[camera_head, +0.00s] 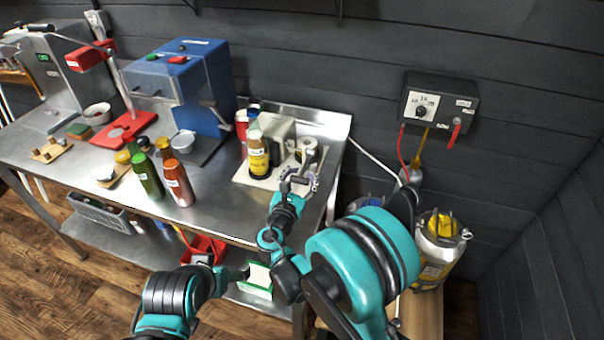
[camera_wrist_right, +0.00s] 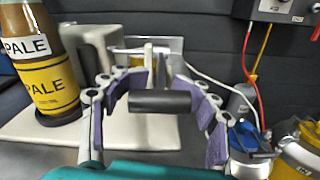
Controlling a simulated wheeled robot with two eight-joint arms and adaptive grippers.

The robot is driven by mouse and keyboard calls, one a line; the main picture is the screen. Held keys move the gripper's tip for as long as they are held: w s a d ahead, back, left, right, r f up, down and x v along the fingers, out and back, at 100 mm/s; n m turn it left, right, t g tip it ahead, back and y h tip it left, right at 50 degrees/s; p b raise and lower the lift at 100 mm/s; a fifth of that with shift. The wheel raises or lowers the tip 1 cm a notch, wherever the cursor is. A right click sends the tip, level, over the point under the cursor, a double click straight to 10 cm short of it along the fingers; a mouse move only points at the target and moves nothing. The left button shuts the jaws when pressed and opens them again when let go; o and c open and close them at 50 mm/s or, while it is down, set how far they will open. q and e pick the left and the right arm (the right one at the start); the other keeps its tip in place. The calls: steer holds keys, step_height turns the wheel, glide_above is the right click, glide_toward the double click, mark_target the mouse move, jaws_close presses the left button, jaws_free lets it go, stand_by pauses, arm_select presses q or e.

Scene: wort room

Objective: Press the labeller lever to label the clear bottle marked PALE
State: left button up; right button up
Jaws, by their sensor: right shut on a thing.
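The bottle marked PALE (camera_head: 258,158) stands upright on the labeller's pale base plate (camera_head: 282,180). In the right wrist view the bottle (camera_wrist_right: 45,55) looks amber, with a white PALE tag above a yellow PALE band. The labeller (camera_head: 276,132) has a grey-white body and a label roll (camera_head: 309,147). My right gripper (camera_head: 299,182) is in front of the labeller, right of the bottle. In the right wrist view its purple-padded fingers are shut on the black lever grip (camera_wrist_right: 160,101). My left gripper (camera_head: 238,273) is low by the table's front edge, its jaws unclear.
Green (camera_head: 147,176) and brown (camera_head: 178,182) bottles stand left of the labeller. A blue machine (camera_head: 205,80) is behind them. A control box (camera_head: 438,105) hangs on the wall. A metal keg (camera_head: 436,262) stands right of the table. A green-and-white box (camera_head: 259,279) is on the lower shelf.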

jaws_close()
steer(key=shift+s+r+g+p, duration=0.1)
steer(key=shift+r+g+p, duration=0.2)
steer(key=shift+p, duration=0.25)
steer(key=r+g+p, duration=0.1)
steer(key=p, duration=0.1)
steer(key=r+g+y+p, duration=0.1)
steer(key=g+p, duration=0.1)
steer(key=p, duration=0.1)
steer(key=r+g+p, duration=0.1)
steer(key=r+p, duration=0.1)
steer(key=p, duration=0.1)
steer(key=shift+w, duration=0.35)
steer(key=shift+w+d+r+g+y+p, duration=0.15)
steer(key=shift+r+g+y+p, duration=0.1)
steer(key=shift+g+p, duration=0.25)
steer(key=shift+w+r+g+y+p, duration=0.15)
steer(key=shift+r+g+y+p, duration=0.1)
steer(key=shift+g+p, duration=0.25)
steer(key=shift+w+r, duration=0.1)
steer(key=shift+w, duration=0.05)
steer(key=shift+w+r, duration=0.1)
steer(key=shift+r, duration=0.05)
steer(key=o, duration=1.4)
jaws_free()
steer(key=o, duration=0.4)
steer(key=shift+s+r, duration=0.1)
steer(key=shift+s, duration=0.1)
steer(key=shift+o, duration=0.2)
